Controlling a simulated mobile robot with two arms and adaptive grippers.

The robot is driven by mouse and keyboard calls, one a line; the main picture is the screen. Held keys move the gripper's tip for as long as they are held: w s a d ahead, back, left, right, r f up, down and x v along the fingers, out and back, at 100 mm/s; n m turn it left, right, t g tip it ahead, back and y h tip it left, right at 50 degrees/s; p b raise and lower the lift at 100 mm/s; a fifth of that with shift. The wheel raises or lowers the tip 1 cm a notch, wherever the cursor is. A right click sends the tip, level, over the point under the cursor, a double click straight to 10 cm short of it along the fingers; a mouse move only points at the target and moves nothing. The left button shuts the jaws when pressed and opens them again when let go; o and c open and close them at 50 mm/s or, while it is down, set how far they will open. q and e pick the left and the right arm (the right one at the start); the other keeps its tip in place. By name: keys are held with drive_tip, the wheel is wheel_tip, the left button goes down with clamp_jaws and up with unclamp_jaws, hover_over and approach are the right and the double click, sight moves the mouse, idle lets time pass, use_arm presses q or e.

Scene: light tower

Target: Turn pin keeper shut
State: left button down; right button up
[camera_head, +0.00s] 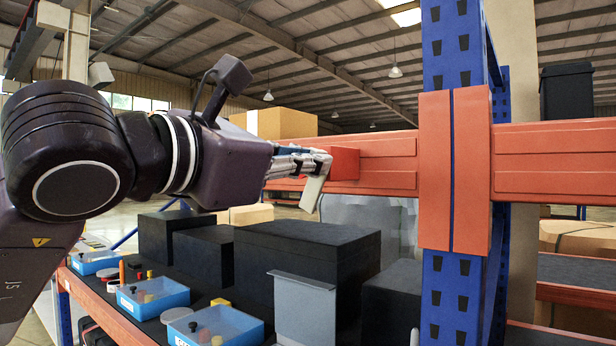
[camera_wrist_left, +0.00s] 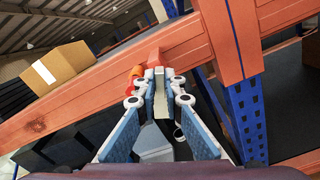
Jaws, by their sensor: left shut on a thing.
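My left gripper (camera_head: 308,162) reaches in from the left to the orange beam (camera_head: 385,165). Its fingers are shut on a pale grey flat piece, likely the pin keeper (camera_head: 313,190), which hangs tilted below the fingertips. A red block (camera_head: 345,163) stands out from the beam just beyond the fingers. In the left wrist view the fingertips (camera_wrist_left: 160,84) close around the pale piece (camera_wrist_left: 160,103), with an orange-red part (camera_wrist_left: 135,76) beside them. The fingers hide part of the keeper and where it joins the beam. My right gripper is out of view.
A blue upright (camera_head: 440,285) with an orange bracket (camera_head: 453,170) stands right of the gripper. Below are black boxes (camera_head: 308,265), a grey metal plate (camera_head: 305,308) and blue trays (camera_head: 152,298) on a dark shelf. A cardboard box (camera_head: 285,123) sits behind the beam.

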use_arm(q)
drive_tip(key=shift+d+f+m+b, duration=0.1)
drive_tip(key=shift+m+b, duration=0.95)
drive_tip(key=shift+m, duration=2.2)
drive_tip(key=shift+f+m+b, duration=0.1)
drive_tip(key=shift+m+b, duration=0.9)
drive_tip(key=shift+m, duration=2.25)
drive_tip(key=c, duration=2.1)
unclamp_jaws()
drive_tip(key=shift+s, duration=0.1)
drive_tip(key=shift+o, duration=0.3)
drive_tip(key=v, duration=1.2)
